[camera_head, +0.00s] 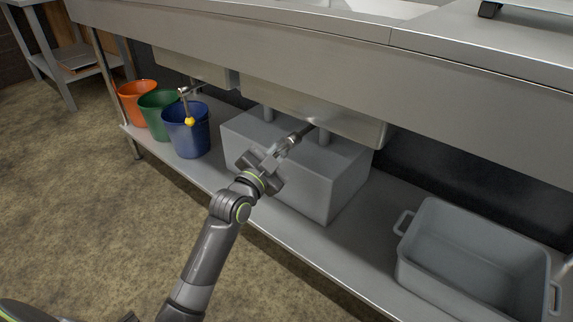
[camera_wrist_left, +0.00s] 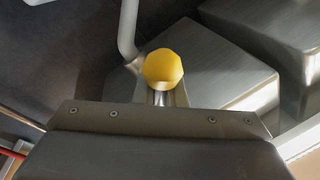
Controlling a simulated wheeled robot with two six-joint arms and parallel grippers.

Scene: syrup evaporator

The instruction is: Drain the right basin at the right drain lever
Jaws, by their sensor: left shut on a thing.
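The right drain lever (camera_head: 297,136) is a metal rod under the right basin (camera_head: 300,106), whose steel underside shows below the counter. My left gripper (camera_head: 279,152) is at the lever's near end and hides its tip in the head view. In the left wrist view a yellow knob (camera_wrist_left: 163,68) stands just beyond the gripper housing. My left gripper (camera_wrist_left: 162,97) is shut on the right drain lever at this knob end. The basin's inside is out of view. My right gripper is not in view.
Another lever with a yellow knob (camera_head: 190,121) hangs under the left basin (camera_head: 190,66). Orange (camera_head: 135,103), green (camera_head: 157,118) and blue buckets (camera_head: 187,140) stand on the lower shelf. A grey block (camera_head: 320,185) is below my gripper. An open grey tub (camera_head: 480,255) is at right.

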